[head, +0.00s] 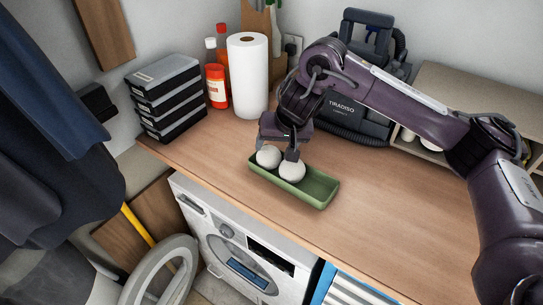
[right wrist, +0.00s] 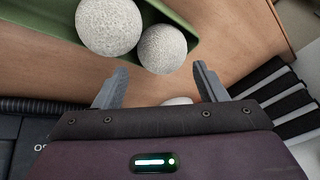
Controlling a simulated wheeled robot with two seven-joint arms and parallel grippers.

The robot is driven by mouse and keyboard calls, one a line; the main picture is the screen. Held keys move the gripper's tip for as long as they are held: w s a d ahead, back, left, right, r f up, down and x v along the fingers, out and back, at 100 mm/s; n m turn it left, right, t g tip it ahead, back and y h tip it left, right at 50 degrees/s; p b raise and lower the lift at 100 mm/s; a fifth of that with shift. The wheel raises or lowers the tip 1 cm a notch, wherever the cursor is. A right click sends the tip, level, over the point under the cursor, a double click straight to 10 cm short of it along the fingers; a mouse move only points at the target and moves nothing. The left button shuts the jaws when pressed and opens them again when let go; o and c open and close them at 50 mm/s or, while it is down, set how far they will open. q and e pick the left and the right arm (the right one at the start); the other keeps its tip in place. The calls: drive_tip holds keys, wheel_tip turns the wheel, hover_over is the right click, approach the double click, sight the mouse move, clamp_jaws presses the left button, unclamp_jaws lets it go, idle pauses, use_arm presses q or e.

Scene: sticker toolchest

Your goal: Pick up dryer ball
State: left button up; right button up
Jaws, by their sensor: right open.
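Two pale grey-white speckled dryer balls lie side by side in the left part of a shallow green tray (head: 318,190) on the wooden counter. In the head view one is the left ball (head: 268,156) and the other the right ball (head: 291,170). The right wrist view shows a larger-looking ball (right wrist: 108,26) and a second ball (right wrist: 162,48) in front of the gap between the fingers. My right gripper (head: 279,149) is open and empty just above and behind the balls; its fingers also show in the wrist view (right wrist: 160,68). My left gripper is out of view.
A paper towel roll (head: 247,75), bottles (head: 216,85) and stacked black boxes (head: 166,92) stand at the back left. A black case (head: 352,118) and a wooden shelf (head: 440,88) are behind the arm. A washing machine (head: 240,245) is below the counter. The tray's right end is empty.

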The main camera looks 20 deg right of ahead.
sight(272, 152)
drive_tip(key=shift+w+a+f, duration=0.2)
drive_tip(key=shift+f, duration=0.35)
drive_tip(key=shift+w+a+f+p, duration=0.1)
drive_tip(key=shift+f+p, duration=0.1)
drive_tip(key=shift+p, duration=0.15)
drive_tip(key=p+x, duration=0.1)
drive_tip(key=x, duration=0.2)
drive_tip(key=shift+w+f, duration=0.15)
drive_tip(key=shift+f, duration=0.15)
drive_tip(key=shift+w+f, duration=0.15)
drive_tip(key=shift+f, duration=0.25)
drive_tip(key=shift+c, duration=0.5)
drive_tip(key=c, duration=0.5)
